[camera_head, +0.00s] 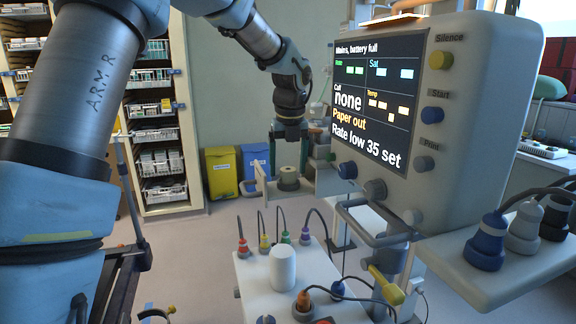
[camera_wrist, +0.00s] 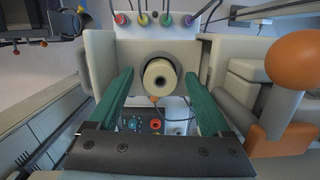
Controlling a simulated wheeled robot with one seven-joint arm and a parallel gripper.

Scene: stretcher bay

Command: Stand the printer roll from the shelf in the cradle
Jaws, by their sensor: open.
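A cream printer roll (camera_wrist: 158,78) stands upright with its hollow core facing the wrist camera. A dark round ring shows around it, and pale walls flank it like a holder (camera_wrist: 100,55); I cannot tell for certain whether this is the cradle. In the head view the roll (camera_head: 288,176) is small, beyond the monitor's left edge. My gripper (camera_wrist: 158,76) is open, its green fingers to either side of the roll with a gap on each side. In the head view my gripper (camera_head: 289,150) points down just above the roll.
A monitor (camera_head: 385,110) reading "Paper out" stands at the right. A white surface (camera_head: 255,290) in front carries a plain white cylinder (camera_head: 283,267) and several coloured cable plugs. In the wrist view an orange-knobbed lever (camera_wrist: 292,60) stands close at the right. Yellow (camera_head: 221,173) and blue bins stand behind.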

